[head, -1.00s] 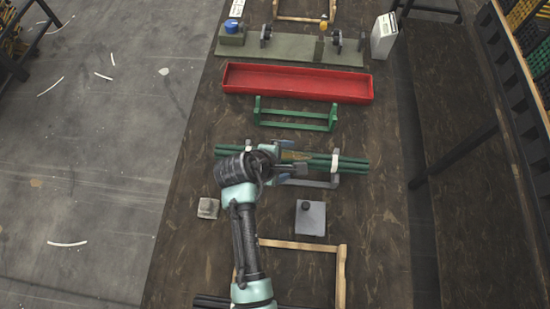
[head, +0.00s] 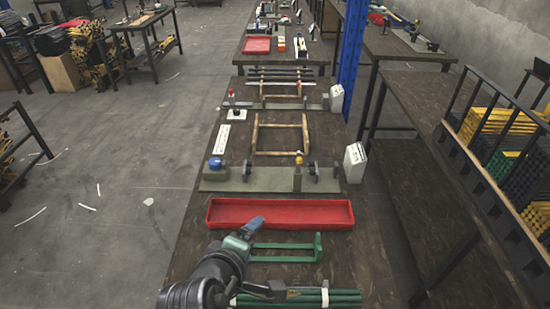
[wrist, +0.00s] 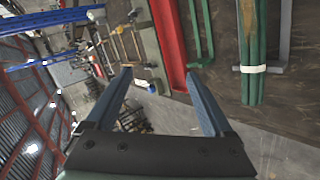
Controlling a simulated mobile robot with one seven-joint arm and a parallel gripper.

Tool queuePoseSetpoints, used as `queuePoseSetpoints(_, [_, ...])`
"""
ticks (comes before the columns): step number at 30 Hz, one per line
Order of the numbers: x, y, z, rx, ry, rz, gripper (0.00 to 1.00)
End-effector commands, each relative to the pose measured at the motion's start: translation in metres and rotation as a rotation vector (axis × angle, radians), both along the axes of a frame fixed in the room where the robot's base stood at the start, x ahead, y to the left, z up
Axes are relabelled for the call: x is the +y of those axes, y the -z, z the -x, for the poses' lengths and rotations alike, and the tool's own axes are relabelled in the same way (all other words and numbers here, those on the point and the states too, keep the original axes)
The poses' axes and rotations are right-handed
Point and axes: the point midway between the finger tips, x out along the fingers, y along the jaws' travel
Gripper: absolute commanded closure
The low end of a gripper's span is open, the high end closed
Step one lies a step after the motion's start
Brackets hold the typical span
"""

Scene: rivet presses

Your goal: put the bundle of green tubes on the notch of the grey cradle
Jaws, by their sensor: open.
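The bundle of green tubes (head: 345,299) with a white band lies at the bottom edge of the head view, partly cut off and partly behind my arm. In the wrist view the bundle (wrist: 249,100) runs up the right side, its white band plain. A bar of the grey cradle (wrist: 284,45) shows beside it there. The cradle is mostly hidden, so I cannot tell how the tubes sit in its notch. My gripper (wrist: 160,76) is open and empty, its blue fingers apart from the tubes. In the head view my gripper (head: 250,228) is near the green rack.
The green rack (head: 318,249) stands just beyond the bundle. The red tray (head: 280,214) lies behind it. Open floor is at left.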

Motion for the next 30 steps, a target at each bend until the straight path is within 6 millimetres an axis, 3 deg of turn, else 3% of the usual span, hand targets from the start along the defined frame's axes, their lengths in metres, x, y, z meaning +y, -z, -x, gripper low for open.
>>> queuePoseSetpoints(1, [-0.002, -0.054, -0.022, -0.16, 0.036, -0.121, 0.14])
queuePoseSetpoints(3, [-0.004, -0.124, -0.04, -0.366, 0.065, -0.295, 0.14])
queuePoseSetpoints(5, [-0.009, -0.186, -0.045, -0.535, 0.075, -0.444, 0.14])
queuePoseSetpoints(6, [-0.013, -0.227, -0.044, -0.644, 0.071, -0.544, 0.14])
queuePoseSetpoints(8, [-0.02, -0.288, -0.036, -0.804, 0.054, -0.691, 0.14])
queuePoseSetpoints(9, [-0.025, -0.326, -0.025, -0.903, 0.033, -0.786, 0.14])
queuePoseSetpoints(12, [-0.037, -0.407, 0.01, -1.116, -0.047, -0.999, 0.14])
queuePoseSetpoints(15, [-0.045, -0.463, 0.049, -1.267, -0.141, -1.162, 0.14])
queuePoseSetpoints(18, [-0.051, -0.495, 0.079, -1.357, -0.218, -1.269, 0.14])
queuePoseSetpoints(21, [-0.053, -0.509, 0.094, -1.396, -0.259, -1.318, 0.14])
queuePoseSetpoints(30, [-0.053, -0.512, 0.096, -1.401, -0.267, -1.332, 0.14])
